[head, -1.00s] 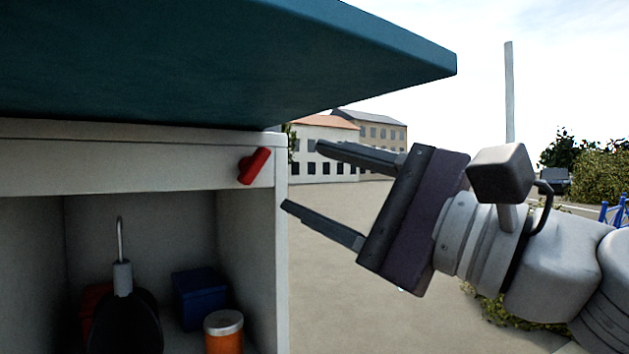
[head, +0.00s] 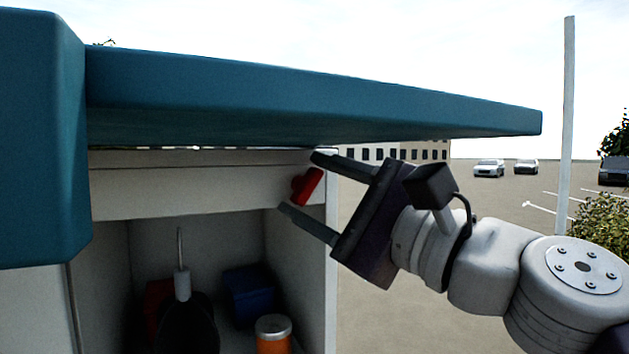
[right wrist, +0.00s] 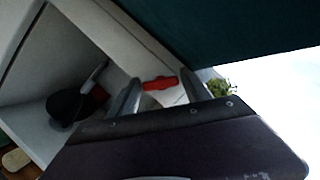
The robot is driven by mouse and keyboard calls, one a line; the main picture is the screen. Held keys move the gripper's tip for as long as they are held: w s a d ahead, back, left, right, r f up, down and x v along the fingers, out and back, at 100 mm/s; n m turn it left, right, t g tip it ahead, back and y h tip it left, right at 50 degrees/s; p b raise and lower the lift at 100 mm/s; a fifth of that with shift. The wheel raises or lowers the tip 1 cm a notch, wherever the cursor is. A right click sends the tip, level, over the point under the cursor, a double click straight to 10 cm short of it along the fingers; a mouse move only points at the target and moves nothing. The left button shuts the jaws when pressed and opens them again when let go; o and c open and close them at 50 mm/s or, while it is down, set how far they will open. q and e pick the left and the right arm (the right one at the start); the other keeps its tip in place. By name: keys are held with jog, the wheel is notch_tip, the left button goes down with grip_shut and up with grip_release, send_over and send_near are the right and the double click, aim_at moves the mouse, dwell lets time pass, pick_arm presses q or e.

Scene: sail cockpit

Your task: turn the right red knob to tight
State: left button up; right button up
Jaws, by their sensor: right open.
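The red knob (head: 309,186) sits on the white front panel (head: 200,193) of the cabinet, near its right end, and is tilted. My right gripper (head: 296,182) is open, with its two fingers reaching toward the knob from the right. In the head view the fingertips lie above and below the knob. In the right wrist view the knob (right wrist: 160,83) shows between the two fingers (right wrist: 157,92). I cannot tell whether either finger touches it. My left gripper is not in view.
A teal overhanging top (head: 320,100) runs close above the panel and the gripper. Below is an open compartment with a dark pan-like object (head: 188,325), a blue box (head: 250,293) and an orange jar (head: 273,335). Open ground lies to the right.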

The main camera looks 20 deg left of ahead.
jog(key=shift+d, duration=0.1)
jog(key=shift+c, duration=0.6)
jog(key=c, duration=1)
jog(key=shift+o, duration=0.2)
jog(key=shift+s, duration=0.1)
jog(key=shift+f+m+t+b, duration=0.15)
jog(key=shift+m+t+b, duration=0.25)
jog(key=shift+m+b, duration=0.55)
jog(key=m+t, duration=0.1)
jog(key=m, duration=0.3)
jog(key=shift+t+b, duration=0.3)
jog(key=shift+b, duration=0.05)
jog(key=m+t+b, duration=0.1)
jog(key=m+t, duration=0.1)
jog(key=m, duration=0.2)
jog(key=shift+s+m, duration=0.1)
jog(key=shift+m, duration=0.25)
jog(key=shift+m+t+h, duration=0.8)
jog(key=shift+m+t, duration=0.4)
jog(key=shift+m, duration=1.2)
